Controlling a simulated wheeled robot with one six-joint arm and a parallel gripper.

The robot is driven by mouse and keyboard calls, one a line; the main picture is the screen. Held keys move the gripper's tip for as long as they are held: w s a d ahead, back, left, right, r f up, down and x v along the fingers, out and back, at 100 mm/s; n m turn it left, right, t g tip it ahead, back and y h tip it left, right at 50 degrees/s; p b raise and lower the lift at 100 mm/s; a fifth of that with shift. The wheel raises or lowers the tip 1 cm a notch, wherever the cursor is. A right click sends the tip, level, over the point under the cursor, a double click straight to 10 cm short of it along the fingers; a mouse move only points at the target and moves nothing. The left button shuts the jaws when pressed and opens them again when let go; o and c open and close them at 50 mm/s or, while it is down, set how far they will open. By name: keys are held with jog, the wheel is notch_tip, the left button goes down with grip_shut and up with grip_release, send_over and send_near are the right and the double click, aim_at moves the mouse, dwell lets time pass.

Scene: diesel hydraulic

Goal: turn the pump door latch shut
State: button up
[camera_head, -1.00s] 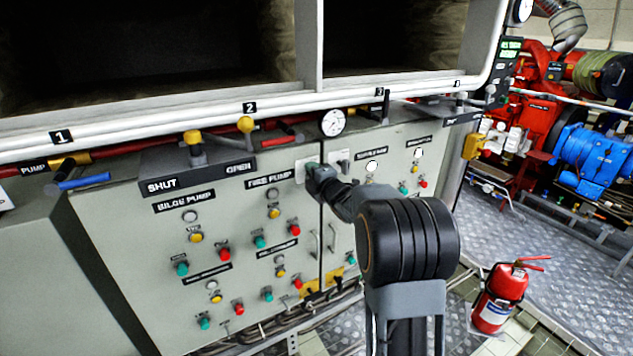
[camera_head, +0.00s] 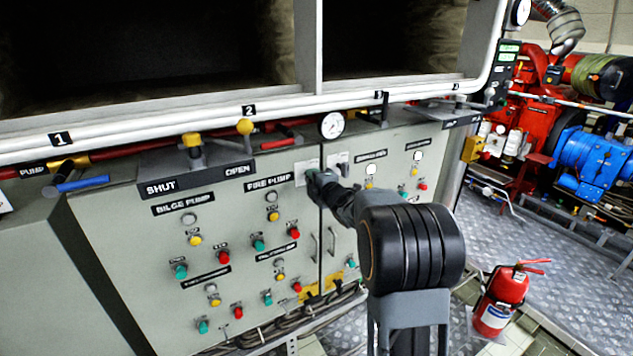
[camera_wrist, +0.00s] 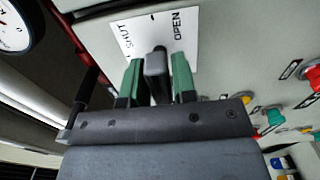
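The pump door latch (camera_wrist: 156,66) is a dark grey handle on a white plate (camera_wrist: 152,28) marked SHUT on the left and OPEN on the right in the wrist view. My gripper (camera_wrist: 157,62) has its two green fingers on either side of the latch, with a narrow gap showing on each side, so it looks open around the handle. In the head view my gripper (camera_head: 317,178) is at the white plate on the grey cabinet front (camera_head: 235,215), and it hides the latch there.
A second white plate with a handle (camera_head: 342,163) sits just right of my gripper. A gauge (camera_head: 332,125) and pipes run above. Several buttons and lamps lie below and beside the plate. A fire extinguisher (camera_head: 500,300) stands on the floor at right.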

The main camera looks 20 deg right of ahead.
jog(key=shift+o, duration=1)
jog(key=shift+w, duration=0.1)
jog(key=shift+w+a+f+b, duration=0.15)
jog(key=shift+w+b, duration=0.2)
jog(key=shift+w, duration=0.55)
jog(key=shift+w+a+r, duration=0.1)
jog(key=shift+w+r, duration=0.05)
jog(key=shift+r, duration=0.55)
jog(key=shift+s+f+b, duration=0.4)
jog(key=shift+f+b, duration=0.1)
jog(key=shift+b, duration=0.35)
jog(key=shift+s+d, duration=0.25)
jog(key=shift+s, duration=0.45)
